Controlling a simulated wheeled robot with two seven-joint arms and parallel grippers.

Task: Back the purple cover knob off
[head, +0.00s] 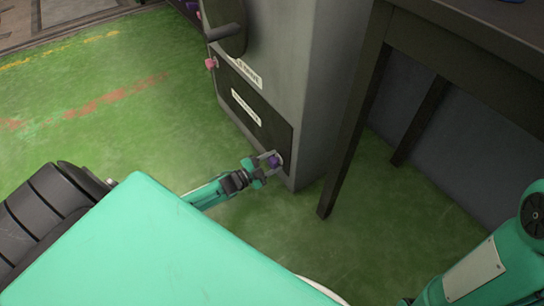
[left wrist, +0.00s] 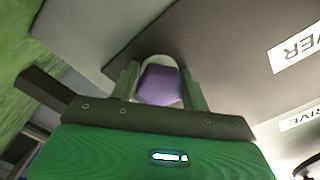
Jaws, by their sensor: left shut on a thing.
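The purple cover knob (head: 273,160) sits on the dark cover panel (head: 247,112) low on the grey cabinet, near the panel's lower right corner. My left gripper (head: 270,161) is at the knob, with a finger on each side of it. In the left wrist view the purple knob (left wrist: 160,86) shows between the two fingers of the left gripper (left wrist: 161,92), with a pale round rim behind it. The left gripper is shut on the knob. My right gripper is out of view; only part of my right arm shows at the lower right.
A pink knob (head: 211,64) is at the panel's upper left corner. A dark rounded part (head: 226,28) juts from the cabinet (head: 325,65) above. A dark table (head: 455,45) stands right of it, its leg (head: 352,140) close by. Green floor (head: 130,120) lies open at left.

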